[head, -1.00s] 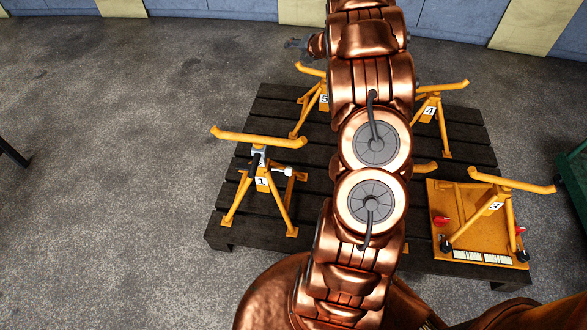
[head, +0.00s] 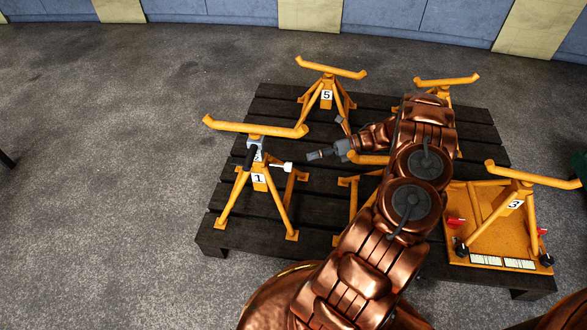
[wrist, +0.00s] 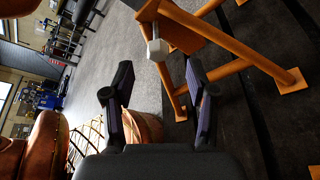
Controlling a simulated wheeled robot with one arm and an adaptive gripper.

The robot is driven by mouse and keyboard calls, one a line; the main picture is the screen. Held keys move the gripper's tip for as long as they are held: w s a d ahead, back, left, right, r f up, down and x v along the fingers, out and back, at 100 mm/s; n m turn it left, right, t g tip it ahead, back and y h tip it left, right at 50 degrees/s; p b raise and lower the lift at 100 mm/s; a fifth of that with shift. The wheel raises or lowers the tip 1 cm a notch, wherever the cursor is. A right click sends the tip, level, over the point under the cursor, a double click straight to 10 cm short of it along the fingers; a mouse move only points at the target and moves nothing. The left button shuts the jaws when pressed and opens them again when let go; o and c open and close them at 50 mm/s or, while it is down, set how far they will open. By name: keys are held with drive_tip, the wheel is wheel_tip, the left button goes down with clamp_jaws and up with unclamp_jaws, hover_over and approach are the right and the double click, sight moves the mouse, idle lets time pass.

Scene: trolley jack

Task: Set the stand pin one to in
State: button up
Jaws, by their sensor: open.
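The stand marked 1 (head: 259,178) is orange and stands upright at the left of the dark pallet. Its pin has a pale grey head (head: 281,167) that sticks out to the right, away from the stand's post. My gripper (head: 313,154) is to the right of the pin, pointing left toward it with a small gap. In the wrist view my gripper (wrist: 158,66) is open and empty. The pin head (wrist: 158,50) shows there between and just beyond the fingertips, with a thin shaft running up to the orange stand (wrist: 225,45).
Stand 5 (head: 327,95) is behind. Another stand (head: 446,81) is at the back right. Stand 3 (head: 515,203) is on an orange plate at the right. My arm partly hides one middle stand (head: 370,160). Grey floor (head: 100,200) left of the pallet (head: 225,232) is clear.

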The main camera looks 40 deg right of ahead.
sight(284, 166)
drive_tip(key=b+x, duration=0.1)
drive_tip(key=x, duration=0.6)
drive_tip(key=shift+s+a+f+b, duration=0.25)
drive_tip(key=shift+a+b, duration=0.1)
drive_tip(key=shift+a, duration=0.15)
clamp_jaws()
idle(0.4)
